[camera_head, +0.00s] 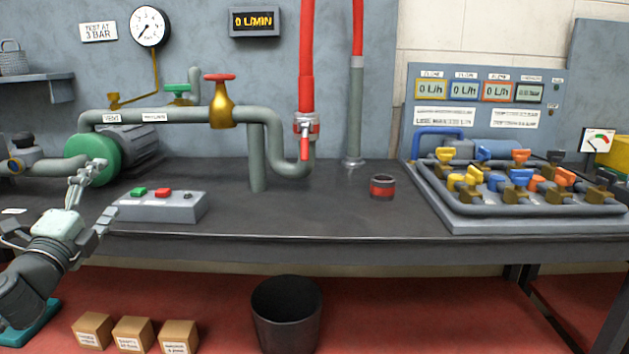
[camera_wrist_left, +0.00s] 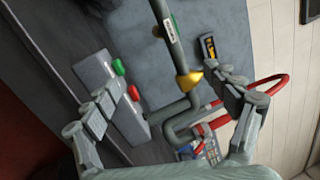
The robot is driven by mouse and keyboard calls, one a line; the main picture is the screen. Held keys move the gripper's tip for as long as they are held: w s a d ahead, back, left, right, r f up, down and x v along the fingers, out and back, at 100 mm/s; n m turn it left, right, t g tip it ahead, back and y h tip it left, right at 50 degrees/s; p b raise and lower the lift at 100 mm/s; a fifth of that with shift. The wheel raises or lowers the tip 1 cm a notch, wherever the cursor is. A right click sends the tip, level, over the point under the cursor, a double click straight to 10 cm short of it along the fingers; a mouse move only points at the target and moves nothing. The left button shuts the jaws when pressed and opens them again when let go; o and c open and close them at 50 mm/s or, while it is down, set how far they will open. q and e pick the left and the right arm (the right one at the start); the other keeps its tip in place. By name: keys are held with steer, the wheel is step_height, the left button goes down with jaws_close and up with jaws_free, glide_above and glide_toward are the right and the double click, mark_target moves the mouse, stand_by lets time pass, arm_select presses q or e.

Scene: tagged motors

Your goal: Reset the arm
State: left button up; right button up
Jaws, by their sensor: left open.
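My left gripper (camera_head: 108,188) is at the left of the head view, over the front left edge of the bench. Its two fingers are spread, with nothing between them. The left wrist view also shows the open fingers of the left gripper (camera_wrist_left: 172,76), one on each side of the picture. The button box (camera_head: 160,206), with a green and a red button, stands just right of the gripper. The green pump (camera_head: 92,157) is behind the fingers, partly covered by one. My right gripper is in neither view.
A grey pipe with a brass valve (camera_head: 221,105) runs behind the box. A red-banded can (camera_head: 382,187) and a valve board (camera_head: 520,190) stand farther right. A black bin (camera_head: 286,315) and three small boxes (camera_head: 133,334) are below the bench. The bench's middle front is clear.

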arm_select(q)
steer(key=s+a+f+n+g+y, duration=0.25)
steer(key=s+f+n+g, duration=0.2)
steer(key=f, duration=0.45)
steer(key=s+a+f+n+g+y, duration=0.1)
steer(key=s+f+n+g+y, duration=0.25)
steer(key=s+f, duration=0.35)
steer(key=s+f+n+g, duration=0.2)
steer(key=s+f+g, duration=0.2)
steer(key=s+f, duration=0.4)
steer(key=s+f+n+g, duration=0.25)
steer(key=s+f, duration=0.35)
steer(key=s, duration=0.4)
steer(key=s+d+f+n+g+h, duration=0.1)
steer(key=s+d+f+n+h, duration=0.25)
steer(key=d, duration=0.45)
steer(key=s+d+f+n+g+h, duration=0.2)
steer(key=d+f, duration=0.3)
steer(key=d, duration=0.3)
steer(key=d+p+x, duration=0.1)
steer(key=p+x, duration=0.3)
steer(key=x, duration=0.4)
steer(key=shift+s+a+f, duration=0.2)
steer(key=shift+a+f, duration=0.1)
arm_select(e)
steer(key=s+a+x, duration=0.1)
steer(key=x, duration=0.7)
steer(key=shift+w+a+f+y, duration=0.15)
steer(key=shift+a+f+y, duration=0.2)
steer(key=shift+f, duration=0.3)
